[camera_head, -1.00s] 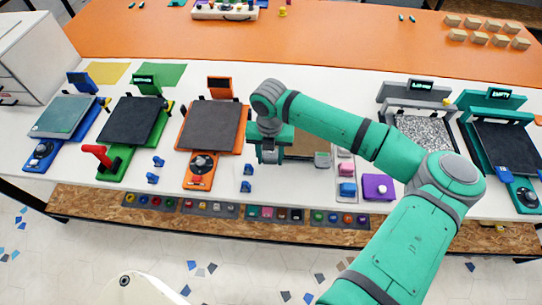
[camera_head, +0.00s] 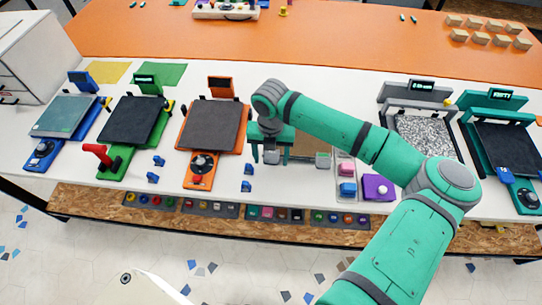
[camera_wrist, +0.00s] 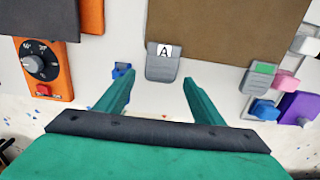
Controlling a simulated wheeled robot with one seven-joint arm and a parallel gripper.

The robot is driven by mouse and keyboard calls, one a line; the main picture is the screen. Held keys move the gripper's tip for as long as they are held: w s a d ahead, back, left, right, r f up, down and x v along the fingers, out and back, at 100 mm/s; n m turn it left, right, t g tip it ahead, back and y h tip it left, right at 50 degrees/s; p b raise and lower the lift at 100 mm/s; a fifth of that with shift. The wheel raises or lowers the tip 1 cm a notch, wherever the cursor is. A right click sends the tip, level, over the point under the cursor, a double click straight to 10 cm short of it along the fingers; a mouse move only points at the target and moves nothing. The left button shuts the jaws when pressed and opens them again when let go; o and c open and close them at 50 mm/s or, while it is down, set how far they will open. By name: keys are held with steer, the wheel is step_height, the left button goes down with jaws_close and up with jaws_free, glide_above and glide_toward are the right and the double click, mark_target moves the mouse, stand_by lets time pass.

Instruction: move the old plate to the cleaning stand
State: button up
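A brown plate (camera_wrist: 225,30) lies flat in the wrist view. It has a grey front tab marked A (camera_wrist: 163,66) and a second grey tab with a green label (camera_wrist: 258,79). In the head view the brown plate (camera_head: 308,144) is partly behind my arm. My gripper (camera_wrist: 159,77) is open and empty. Its two green fingers are spread to either side of the A tab's front, apart from it. Which plate is the old one, and which unit is the cleaning stand, is not marked legibly. A grey framed unit (camera_head: 386,112) holds a speckled grey plate (camera_head: 424,135).
Left stand blue (camera_head: 42,152), green (camera_head: 116,160) and orange (camera_head: 200,170) units with plates. A teal unit (camera_head: 490,99) with a dark plate stands at right. Pink and blue blocks and a purple block (camera_head: 378,187) lie right of the brown plate. Small blue pieces (camera_head: 247,186) lie near the front edge.

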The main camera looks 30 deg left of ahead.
step_height(320, 180, up, 11)
stand_by(0.8)
steer(key=shift+f, duration=0.15)
